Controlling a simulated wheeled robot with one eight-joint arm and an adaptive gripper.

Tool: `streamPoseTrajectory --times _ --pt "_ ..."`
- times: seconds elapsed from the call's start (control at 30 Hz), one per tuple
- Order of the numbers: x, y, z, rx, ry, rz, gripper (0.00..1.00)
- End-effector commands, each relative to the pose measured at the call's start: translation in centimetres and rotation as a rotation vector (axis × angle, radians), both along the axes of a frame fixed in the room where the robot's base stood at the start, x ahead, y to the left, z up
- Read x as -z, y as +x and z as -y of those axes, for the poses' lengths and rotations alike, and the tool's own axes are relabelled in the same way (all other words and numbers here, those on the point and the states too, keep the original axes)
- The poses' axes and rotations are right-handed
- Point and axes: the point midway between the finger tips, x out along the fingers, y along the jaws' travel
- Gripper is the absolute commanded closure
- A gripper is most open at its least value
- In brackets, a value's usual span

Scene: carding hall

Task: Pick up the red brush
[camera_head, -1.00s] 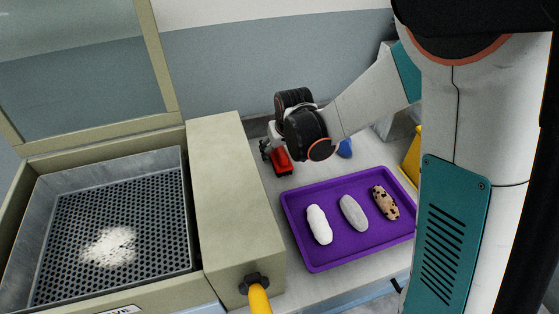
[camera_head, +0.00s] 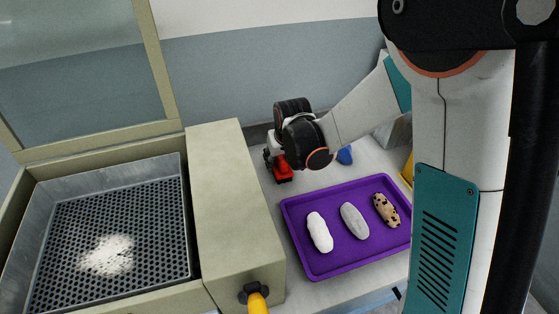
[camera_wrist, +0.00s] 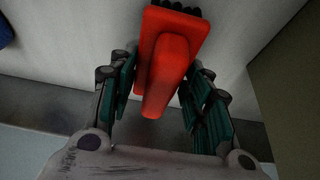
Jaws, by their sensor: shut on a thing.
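The red brush (camera_wrist: 168,62) is in the wrist view, between my gripper's two teal-padded fingers, with dark bristles at its top end. My gripper (camera_wrist: 160,85) is shut on it, though a small gap seems to show beside the handle in this view. In the head view the red brush (camera_head: 283,172) lies at the back of the table, behind the purple tray, partly hidden by my wrist. My gripper (camera_head: 270,157) is mostly hidden there behind my wrist. I cannot tell whether the brush is clear of the table.
A purple tray (camera_head: 311,272) holds a white, a grey and a spotted roll. A beige machine housing (camera_head: 222,190) with a sieve box (camera_head: 120,225) stands left. A blue thing (camera_head: 345,155) lies right of my wrist. A yellow thing (camera_head: 408,170) is further right.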

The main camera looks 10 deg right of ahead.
Motion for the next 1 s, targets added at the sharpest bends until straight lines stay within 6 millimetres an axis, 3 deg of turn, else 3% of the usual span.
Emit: streamPoseTrajectory --times 0.27,0.7,1.0 --pt "-3.9 0.0 0.0 0.0 0.0 0.0 0.83" --pt "-15.4 0.0 0.0 0.0 0.0 0.0 0.83" --pt "-19.3 0.0 0.0 0.0 0.0 0.0 0.83"
